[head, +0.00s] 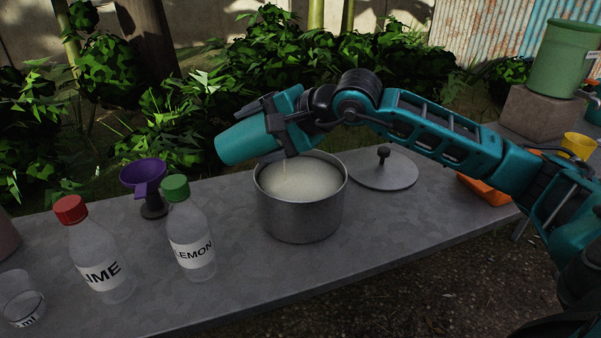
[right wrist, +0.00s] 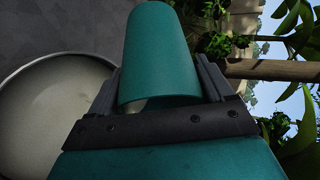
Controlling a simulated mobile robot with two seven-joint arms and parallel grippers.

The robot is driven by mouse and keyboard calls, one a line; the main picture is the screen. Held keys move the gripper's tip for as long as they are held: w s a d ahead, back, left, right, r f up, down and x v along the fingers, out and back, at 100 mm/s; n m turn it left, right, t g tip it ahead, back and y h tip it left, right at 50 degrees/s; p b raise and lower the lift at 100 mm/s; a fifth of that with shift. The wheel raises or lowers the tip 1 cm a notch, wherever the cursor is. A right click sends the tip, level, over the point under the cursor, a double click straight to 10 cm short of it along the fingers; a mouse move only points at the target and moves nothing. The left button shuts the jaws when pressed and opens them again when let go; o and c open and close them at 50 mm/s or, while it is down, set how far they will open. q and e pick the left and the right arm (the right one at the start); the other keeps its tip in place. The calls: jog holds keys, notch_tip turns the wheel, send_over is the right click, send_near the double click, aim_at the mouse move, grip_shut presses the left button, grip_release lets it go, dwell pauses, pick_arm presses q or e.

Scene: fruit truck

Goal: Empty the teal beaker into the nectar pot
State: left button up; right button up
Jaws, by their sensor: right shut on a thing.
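The teal beaker (head: 238,143) is in my right gripper (head: 272,122), tipped over, above the left part of the pot. In the right wrist view the beaker (right wrist: 160,55) lies between the two fingers (right wrist: 160,90), its open end toward the camera. In the head view its mouth is hidden behind the gripper. The grey metal nectar pot (head: 302,218) stands open on the table, with pale cream liquid inside. A thin pale line drops from under the gripper toward that liquid. The pot (right wrist: 50,62) also shows at left in the right wrist view. My left gripper is not seen.
A lime bottle (head: 95,250), a lemon bottle (head: 190,235) and a purple funnel (head: 145,176) stand left of the pot on the grey table (head: 220,305). The pot lid (head: 384,172) lies behind right. A clear cup (head: 20,297) stands at front left.

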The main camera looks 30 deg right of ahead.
jog(key=shift+d+r+t+y+b, duration=0.15)
jog(key=shift+t+y+b, duration=0.2)
jog(key=shift+b, duration=0.45)
jog(key=shift+s+d+f+m+t+y+b, duration=0.3)
jog(key=shift+d+y+b, duration=0.1)
jog(key=shift+b, duration=1.25)
jog(key=shift+s+d+f+m+t+y+b, duration=0.15)
jog(key=shift+s+d+f+m+y+b, duration=0.2)
jog(key=shift+b, duration=1.3)
jog(key=shift+w+r, duration=0.1)
jog(key=shift+w, duration=0.05)
jog(key=shift+d+b, duration=0.1)
jog(key=shift+b, duration=0.6)
jog(key=shift+t+b, duration=0.3)
jog(key=shift+b, duration=0.1)
jog(key=shift+f+b, duration=0.2)
jog(key=shift+b, duration=0.15)
jog(key=shift+r, duration=0.1)
